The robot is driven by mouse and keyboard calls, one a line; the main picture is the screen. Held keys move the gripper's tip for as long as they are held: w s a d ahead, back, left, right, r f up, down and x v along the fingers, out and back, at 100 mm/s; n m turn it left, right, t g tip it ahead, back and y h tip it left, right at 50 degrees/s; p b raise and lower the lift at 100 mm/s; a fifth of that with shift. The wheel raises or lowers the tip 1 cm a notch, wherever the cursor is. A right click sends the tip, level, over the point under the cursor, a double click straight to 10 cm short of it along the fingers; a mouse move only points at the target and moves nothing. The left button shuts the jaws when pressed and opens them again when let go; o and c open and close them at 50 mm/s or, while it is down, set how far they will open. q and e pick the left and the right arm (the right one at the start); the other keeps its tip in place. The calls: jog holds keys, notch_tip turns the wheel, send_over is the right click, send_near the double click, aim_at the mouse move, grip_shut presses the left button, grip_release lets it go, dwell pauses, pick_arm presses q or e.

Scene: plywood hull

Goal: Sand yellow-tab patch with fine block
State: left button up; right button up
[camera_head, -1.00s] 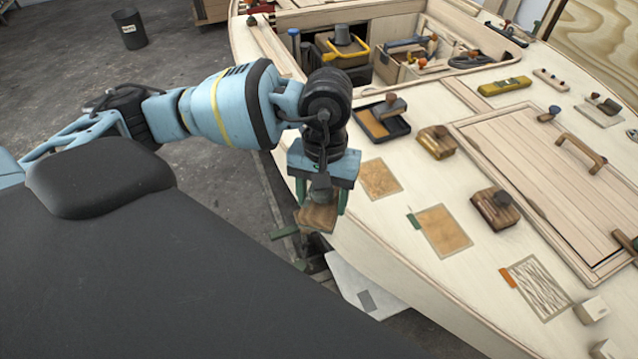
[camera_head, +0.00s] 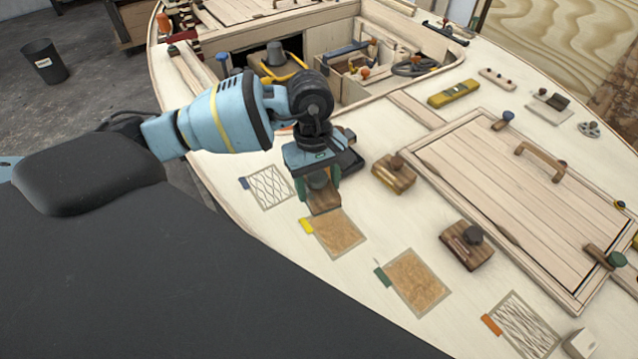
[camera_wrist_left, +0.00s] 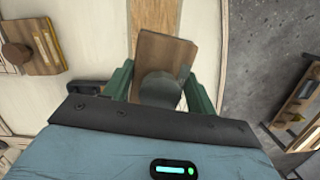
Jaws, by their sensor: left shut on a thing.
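The yellow-tab patch (camera_head: 338,234) is a tan rectangle in a pale frame on the hull deck, with a yellow tab (camera_head: 306,226) at its left corner. My left gripper (camera_head: 317,186) is shut on the grey knob of a wooden sanding block (camera_head: 323,201). The block is at the patch's upper-left edge; I cannot tell whether it touches the deck. In the left wrist view the block (camera_wrist_left: 165,58) sits between the green fingers (camera_wrist_left: 160,92), slightly tilted, with a tan strip (camera_wrist_left: 155,14) beyond it. My right gripper is not in view.
A blue-tab patch (camera_head: 268,186) with a scribbled surface lies left, a green-tab patch (camera_head: 413,283) and orange-tab patch (camera_head: 523,326) right. Two knobbed blocks (camera_head: 394,175) (camera_head: 467,246) stand nearby on the deck. A dark tray (camera_head: 350,160) is partly hidden behind my gripper.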

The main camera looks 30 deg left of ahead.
pick_arm(q)
jog(key=shift+w+a+f, duration=0.1)
jog(key=shift+w+a, duration=0.05)
jog(key=shift+w, duration=0.45)
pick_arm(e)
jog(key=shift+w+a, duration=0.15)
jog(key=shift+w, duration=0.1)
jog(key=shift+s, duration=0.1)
